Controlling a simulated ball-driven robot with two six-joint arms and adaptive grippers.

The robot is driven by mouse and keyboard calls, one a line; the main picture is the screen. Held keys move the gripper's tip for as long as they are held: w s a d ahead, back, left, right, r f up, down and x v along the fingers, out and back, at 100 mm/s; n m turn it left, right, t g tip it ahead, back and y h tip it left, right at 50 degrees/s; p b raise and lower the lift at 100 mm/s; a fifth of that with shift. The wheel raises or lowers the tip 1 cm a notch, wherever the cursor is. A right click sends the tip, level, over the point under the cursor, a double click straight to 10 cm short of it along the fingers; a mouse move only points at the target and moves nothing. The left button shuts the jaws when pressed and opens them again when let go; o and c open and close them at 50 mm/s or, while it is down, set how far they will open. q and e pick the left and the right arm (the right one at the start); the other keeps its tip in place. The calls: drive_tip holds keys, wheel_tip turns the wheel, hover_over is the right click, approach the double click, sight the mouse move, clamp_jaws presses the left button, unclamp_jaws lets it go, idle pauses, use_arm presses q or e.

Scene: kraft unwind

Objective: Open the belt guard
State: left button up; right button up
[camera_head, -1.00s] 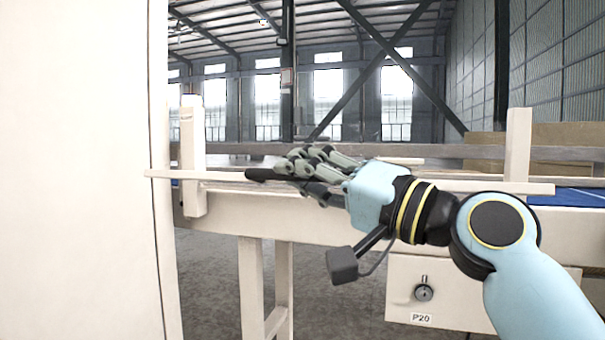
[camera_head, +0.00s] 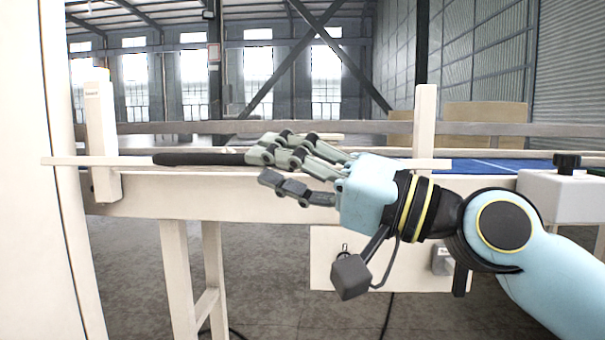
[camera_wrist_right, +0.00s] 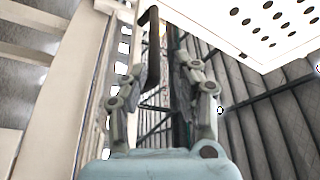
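A long pale bar (camera_head: 98,161) with a black handle (camera_head: 200,159) runs level across the front of the conveyor, between two white posts; I take it to be part of the belt guard. My right gripper (camera_head: 265,165) is at the handle's right end, its fingers spread, and hides part of the bar. In the right wrist view, the open fingers (camera_wrist_right: 162,70) point upward, and the black handle (camera_wrist_right: 152,50) shows close beside the left finger. I cannot tell whether they touch. My left gripper is out of view.
A white post (camera_head: 101,135) stands at the left and another (camera_head: 425,125) at the right. A large white panel (camera_head: 30,230) fills the left edge. The blue belt (camera_head: 500,167) and a white box with a black knob (camera_head: 567,190) are at right. The wrist view shows a perforated white panel (camera_wrist_right: 265,30).

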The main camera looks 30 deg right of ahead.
drive_tip(key=shift+v, duration=1.55)
